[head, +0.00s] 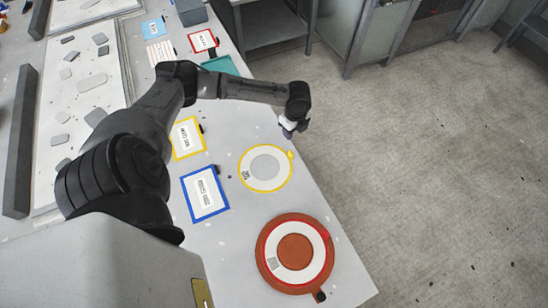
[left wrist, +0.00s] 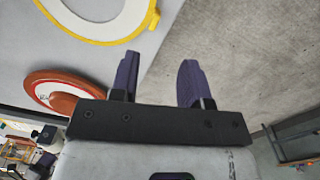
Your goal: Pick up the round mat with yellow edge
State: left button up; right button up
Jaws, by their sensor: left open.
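The round mat with yellow edge (head: 264,186) lies flat on the grey table, near its right edge. It has a white ring around a grey centre, and a small yellow tab at its upper right. Part of it shows at the upper left of the left wrist view (left wrist: 95,33). My left gripper (head: 290,127) is above and to the right of the mat, by the table edge, apart from it. In the left wrist view its two dark fingers (left wrist: 158,78) are spread with nothing between them. My right gripper is not in view.
A red-brown round piece with a white ring (head: 320,246) lies nearer the front. A blue-edged card (head: 187,198) and a yellow-edged card (head: 177,150) lie left of the mat. A red-edged card (head: 192,42) is farther back. Open floor (head: 420,170) lies right of the table.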

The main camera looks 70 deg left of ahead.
aim_at(290, 151)
pick_arm(q)
jog(key=f+m, duration=0.1)
jog(key=f, duration=0.4)
jog(key=d+f+m, duration=0.1)
jog(key=f, duration=0.2)
jog(key=shift+f+m+b, duration=0.25)
jog(key=shift+m+b, duration=0.05)
jog(key=shift+s+a+f, duration=0.1)
jog(key=shift+s+f, duration=0.05)
jog(key=shift+f, duration=1.25)
jog(key=shift+s+f, duration=0.1)
jog(key=shift+f, duration=1.25)
jog(key=shift+c, duration=0.3)
grip_shut()
